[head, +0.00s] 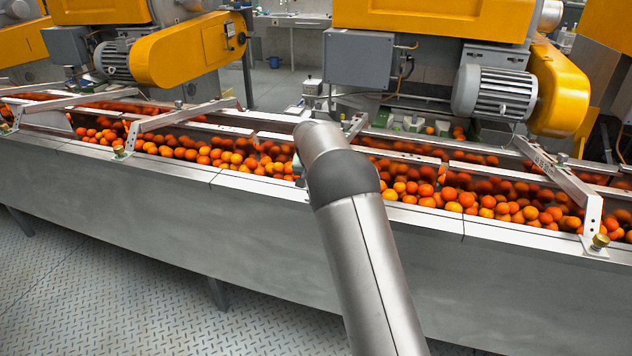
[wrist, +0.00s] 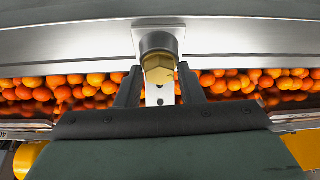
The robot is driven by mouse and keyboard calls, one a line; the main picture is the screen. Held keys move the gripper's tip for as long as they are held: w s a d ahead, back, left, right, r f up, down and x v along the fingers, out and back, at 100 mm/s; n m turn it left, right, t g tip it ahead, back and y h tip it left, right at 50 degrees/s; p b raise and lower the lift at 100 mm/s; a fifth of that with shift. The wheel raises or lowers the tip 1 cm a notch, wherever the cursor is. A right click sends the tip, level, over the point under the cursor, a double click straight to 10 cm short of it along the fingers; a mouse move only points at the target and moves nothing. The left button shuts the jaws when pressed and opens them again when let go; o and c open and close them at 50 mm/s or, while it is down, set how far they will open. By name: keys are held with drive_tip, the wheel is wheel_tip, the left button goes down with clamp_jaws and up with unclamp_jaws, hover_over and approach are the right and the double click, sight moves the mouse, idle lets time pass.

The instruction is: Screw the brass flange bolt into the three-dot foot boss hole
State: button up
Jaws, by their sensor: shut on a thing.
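In the wrist view my gripper (wrist: 160,76) is shut on the brass flange bolt (wrist: 159,64), with one dark finger on each side of it. The bolt's brass hex faces are visible between the fingers. Its far end meets or overlaps a dark round collar (wrist: 158,41) on a pale square plate at the steel trough edge. I cannot tell how deep any thread sits. A pale metal strip (wrist: 160,95) with a dark mark shows below the bolt; I cannot make out three dots. In the head view my arm hides the gripper, bolt and hole.
The long steel trough (head: 140,195) holds many oranges (head: 240,158). Angled brackets cross it, with brass bolts at the left foot (head: 119,151) and right foot (head: 600,241). Yellow machines and a grey motor (head: 496,95) stand behind. The tread-plate floor (head: 110,290) in front is clear.

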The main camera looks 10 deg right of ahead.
drive_tip(key=shift+a+m, duration=0.1)
drive_tip(key=shift+m, duration=0.2)
drive_tip(key=o, duration=0.4)
drive_tip(key=shift+m, duration=0.3)
drive_tip(key=o, duration=0.4)
drive_tip(key=shift+o, duration=0.2)
drive_tip(key=v, duration=1.2)
